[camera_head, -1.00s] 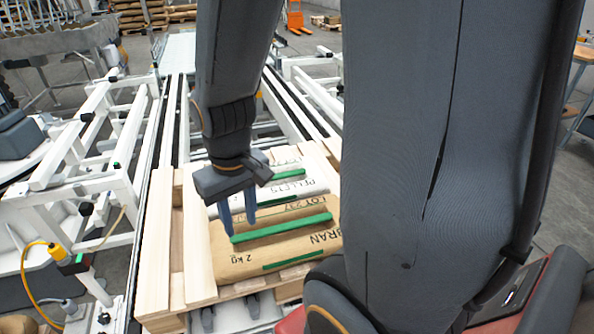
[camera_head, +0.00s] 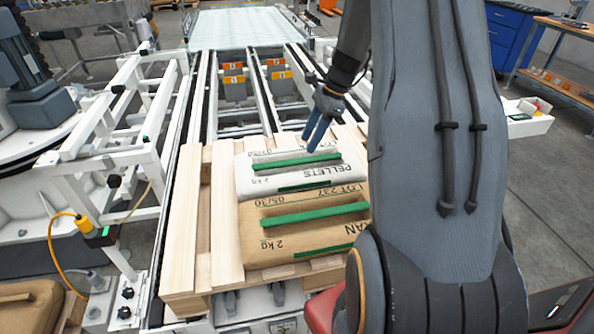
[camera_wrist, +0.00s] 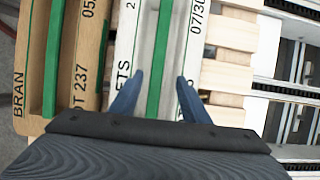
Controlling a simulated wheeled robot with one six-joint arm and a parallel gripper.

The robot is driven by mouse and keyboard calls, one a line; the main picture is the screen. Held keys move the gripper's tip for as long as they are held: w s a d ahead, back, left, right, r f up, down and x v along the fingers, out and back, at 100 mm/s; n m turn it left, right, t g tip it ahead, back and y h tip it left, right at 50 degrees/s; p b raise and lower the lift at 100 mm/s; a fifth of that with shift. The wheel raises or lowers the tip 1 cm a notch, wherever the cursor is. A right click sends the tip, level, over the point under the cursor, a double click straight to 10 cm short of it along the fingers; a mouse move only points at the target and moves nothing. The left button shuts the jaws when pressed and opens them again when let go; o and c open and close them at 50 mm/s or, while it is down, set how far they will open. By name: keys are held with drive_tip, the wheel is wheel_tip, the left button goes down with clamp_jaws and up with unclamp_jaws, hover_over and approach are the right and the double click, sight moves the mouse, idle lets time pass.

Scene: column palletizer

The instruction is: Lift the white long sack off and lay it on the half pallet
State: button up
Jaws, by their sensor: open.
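The white long sack (camera_head: 293,187), printed PELLETS, lies flat with a raised green strip (camera_head: 297,164) along its top. It lies on a wooden pallet (camera_head: 179,215), beside a brown BRAN sack (camera_head: 257,243) nearer to me. I cannot tell whether this is the half pallet. My gripper (camera_head: 313,145) is open and empty, near the far right part of the white sack. In the wrist view my gripper (camera_wrist: 159,84) has one blue finger on each side of the green strip (camera_wrist: 160,55). I cannot tell how high the fingertips are above the sack.
White conveyor frames and rails (camera_head: 196,115) run alongside and behind the pallet. Orange number plates (camera_head: 234,80) stand between the rails. A yellow cable and connector (camera_head: 86,223) are at the left. Part of another brown sack (camera_head: 30,305) shows at the lower left.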

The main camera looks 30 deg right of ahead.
sight(298, 160)
drive_tip(key=p+x, duration=0.1)
drive_tip(key=x, duration=0.2)
drive_tip(key=p+x, duration=0.1)
drive_tip(key=x, duration=0.3)
drive_tip(key=shift+s+a+f, duration=0.1)
drive_tip(key=shift+a, duration=0.4)
drive_tip(key=shift+c, duration=0.2)
clamp_jaws()
idle(0.7)
drive_tip(key=shift+d, duration=0.1)
